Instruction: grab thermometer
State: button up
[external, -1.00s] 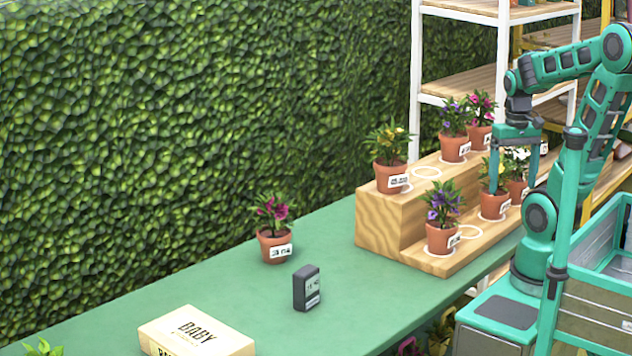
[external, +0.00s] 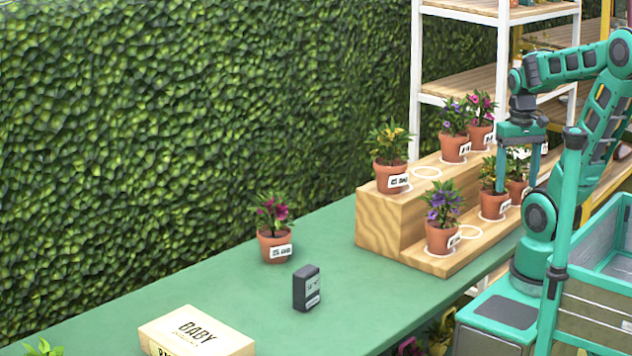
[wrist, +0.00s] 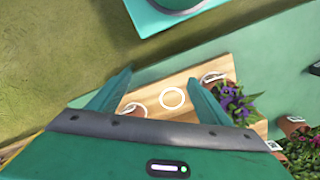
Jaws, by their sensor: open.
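The thermometer (external: 306,288) looks to be the small dark grey box with a pale display, standing upright on the green table in the external view. My gripper (external: 519,183) is high over the wooden flower stand, to the right of the thermometer and well apart from it. In the wrist view my gripper (wrist: 158,88) is open, with its two fingers spread above the stand and nothing between them.
A potted pink flower (external: 275,230) stands behind the thermometer. A cream BABY box (external: 196,335) lies at front left. The stepped wooden stand (external: 385,226) holds several potted flowers close to my gripper. The green table (external: 385,310) is clear between thermometer and stand.

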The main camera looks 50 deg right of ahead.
notch_tip(320, 180, up, 11)
jog(key=w+a+f+t+h, duration=0.1)
jog(key=w+a, duration=0.1)
jog(key=w, duration=0.4)
jog(key=w+a+f+t+h, duration=0.1)
jog(key=w+a+f+h, duration=0.15)
jog(key=w, duration=0.45)
jog(key=w+a+n+t, duration=0.1)
jog(key=w+a+t, duration=0.1)
jog(key=w+a, duration=0.35)
jog(key=w+a+n+t, duration=0.1)
jog(key=w+a+t, duration=0.15)
jog(key=a, duration=0.55)
jog(key=w+a+r+n+t, duration=0.1)
jog(key=w+a+n+t, duration=0.2)
jog(key=a, duration=1.3)
jog(key=s+a+r+n+t+y, duration=0.1)
jog(key=s+a+t+y, duration=0.1)
jog(key=s+a, duration=0.5)
jog(key=s+a+n+t+y, duration=0.2)
jog(key=a+y, duration=0.1)
jog(key=a, duration=0.8)
send_near(313, 284)
jog(key=shift+w+a+f, duration=0.3)
jog(key=shift+w+a, duration=0.15)
jog(key=shift+w, duration=0.15)
jog(key=x, duration=1)
jog(key=shift+w+d, duration=0.25)
jog(key=shift+w, duration=0.15)
jog(key=c, duration=1.2)
